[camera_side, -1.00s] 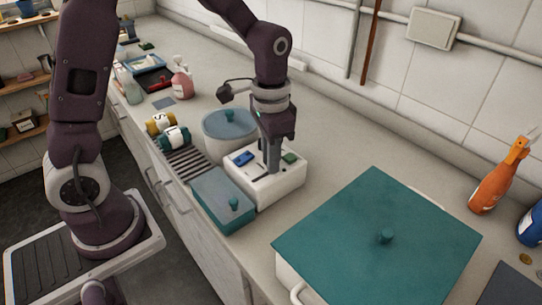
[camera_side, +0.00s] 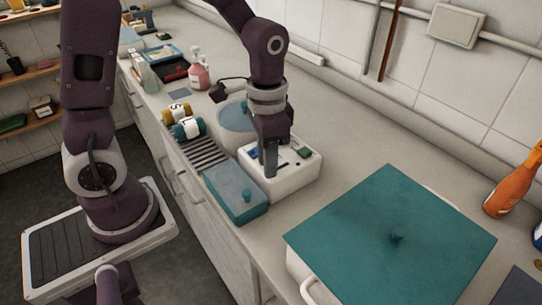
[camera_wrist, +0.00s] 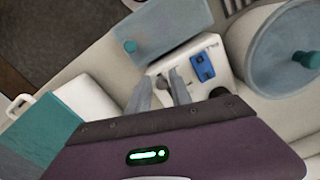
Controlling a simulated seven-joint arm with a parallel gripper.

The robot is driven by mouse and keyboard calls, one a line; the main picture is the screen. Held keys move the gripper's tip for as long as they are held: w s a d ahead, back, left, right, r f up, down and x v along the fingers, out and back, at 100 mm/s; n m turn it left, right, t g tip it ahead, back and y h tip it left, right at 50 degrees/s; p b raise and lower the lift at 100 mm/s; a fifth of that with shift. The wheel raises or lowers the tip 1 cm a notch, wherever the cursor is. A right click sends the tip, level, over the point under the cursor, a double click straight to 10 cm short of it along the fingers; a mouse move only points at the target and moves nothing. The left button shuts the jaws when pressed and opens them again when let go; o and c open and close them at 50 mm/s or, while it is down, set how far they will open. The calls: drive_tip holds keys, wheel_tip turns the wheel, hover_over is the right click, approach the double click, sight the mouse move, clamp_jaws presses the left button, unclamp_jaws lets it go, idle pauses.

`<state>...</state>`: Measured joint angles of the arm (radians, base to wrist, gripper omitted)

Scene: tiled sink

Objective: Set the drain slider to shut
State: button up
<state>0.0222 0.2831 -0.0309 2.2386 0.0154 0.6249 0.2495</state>
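A white box (camera_side: 290,179) on the counter carries small controls on its top. A blue block (camera_side: 252,153) sits on its left part, and also shows in the wrist view (camera_wrist: 202,66). A green block (camera_side: 304,152) sits at its right. I cannot tell which control is the drain slider, nor read any marking. My gripper (camera_side: 270,170) points down at the box top, right of and nearer than the blue block. In the wrist view its two grey fingertips (camera_wrist: 160,76) are apart over the box. Whether they touch a control between them is unclear.
A teal-lidded box (camera_side: 236,204) stands just left of the white box. A round lidded pot (camera_side: 236,122) is behind it. A large teal lid (camera_side: 390,230) covers a container at the right. Two jars (camera_side: 188,128) lie by a dark rack.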

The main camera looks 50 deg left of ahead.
drive_tip(key=shift+o, duration=0.7)
drive_tip(key=shift+r, duration=3.65)
drive_tip(key=s+a+r+n+t, duration=0.1)
drive_tip(key=s+r+n+t, duration=0.2)
drive_tip(key=s, duration=1)
wheel_tip(320, 180, up, 4)
drive_tip(key=t, duration=0.2)
drive_tip(key=shift+s+a+n+t, duration=0.15)
drive_tip(key=shift+a+n+t, duration=0.05)
drive_tip(key=shift+n+t, duration=0.1)
